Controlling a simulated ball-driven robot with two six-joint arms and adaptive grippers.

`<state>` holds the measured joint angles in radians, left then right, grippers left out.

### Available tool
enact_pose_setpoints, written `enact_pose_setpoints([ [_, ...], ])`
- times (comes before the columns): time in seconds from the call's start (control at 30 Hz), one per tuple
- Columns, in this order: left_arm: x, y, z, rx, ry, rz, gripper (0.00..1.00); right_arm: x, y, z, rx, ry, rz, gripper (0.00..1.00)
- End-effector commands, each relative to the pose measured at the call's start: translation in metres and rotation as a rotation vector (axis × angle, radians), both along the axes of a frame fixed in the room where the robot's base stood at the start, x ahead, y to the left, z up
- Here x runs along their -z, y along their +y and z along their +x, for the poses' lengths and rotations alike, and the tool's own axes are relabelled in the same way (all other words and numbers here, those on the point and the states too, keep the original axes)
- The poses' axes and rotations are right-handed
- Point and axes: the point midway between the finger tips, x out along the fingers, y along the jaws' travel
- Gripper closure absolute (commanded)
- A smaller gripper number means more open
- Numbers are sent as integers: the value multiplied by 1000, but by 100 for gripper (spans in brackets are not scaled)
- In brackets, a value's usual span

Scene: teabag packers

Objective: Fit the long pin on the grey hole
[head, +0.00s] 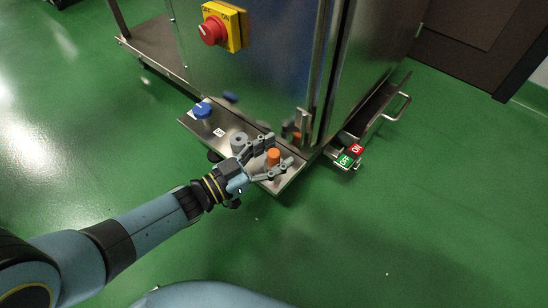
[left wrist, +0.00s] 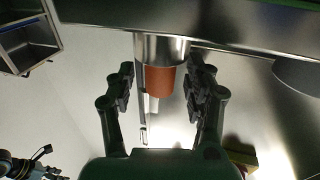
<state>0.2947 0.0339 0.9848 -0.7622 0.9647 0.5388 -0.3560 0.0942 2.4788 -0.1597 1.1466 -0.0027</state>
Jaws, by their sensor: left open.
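An orange cylinder (head: 273,157) stands on the metal ledge (head: 221,148), between the fingers of my left gripper (head: 281,150). The left gripper is open, one finger on each side of the cylinder, with gaps visible in the left wrist view (left wrist: 160,80). There the orange cylinder (left wrist: 159,81) adjoins a wider shiny metal cylinder (left wrist: 162,47). I cannot tell whether this is the long pin. A round grey piece (head: 238,140) stands on the ledge just left of the fingers; its hole is too small to make out clearly.
A blue knob (head: 202,110) stands at the ledge's left end. Green and red ON/OFF buttons (head: 350,156) are to the right. A dark jointed part at the wrist view's lower left is unclear.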

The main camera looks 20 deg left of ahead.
Motion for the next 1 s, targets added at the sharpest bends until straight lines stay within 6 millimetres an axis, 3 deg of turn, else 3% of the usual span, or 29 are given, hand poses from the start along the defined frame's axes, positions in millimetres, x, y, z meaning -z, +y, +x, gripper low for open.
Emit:
enact_pose_setpoints([
  [0.2,-1,0,0,0,-1,-1,47,-1,0,0,-1,-3,0,46],
  [0.6,0,0,0,0,-1,1,99,0,0,0,-1,-1,-1,46],
  [1.0,0,0,0,0,0,0,100,0,0,0,-1,0,-1,46],
])
